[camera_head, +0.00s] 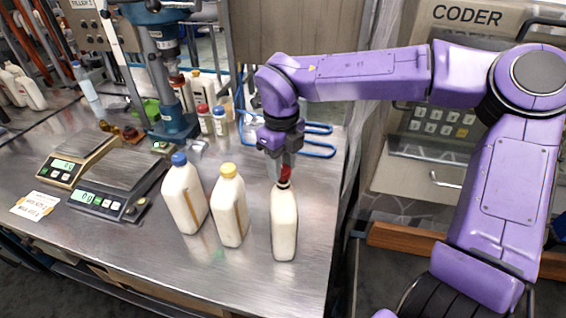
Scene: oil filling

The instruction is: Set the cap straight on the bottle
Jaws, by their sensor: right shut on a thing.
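A cream-coloured bottle (284,228) stands upright on the metal table, rightmost of three in the front row. A red cap (284,174) is at the top of its neck, between the fingers of my right gripper (284,168). The gripper points down from above and is shut on the cap. A dark band shows just below the red. The fingers hide part of the cap, so I cannot tell whether it sits level. My left gripper is not in view.
A yellow-capped bottle (230,210) and a blue-capped bottle (185,198) stand left of the held one. Two scales (112,190) sit further left. Small bottles and a blue filler stand (172,122) are behind. The table's right edge is close to the held bottle.

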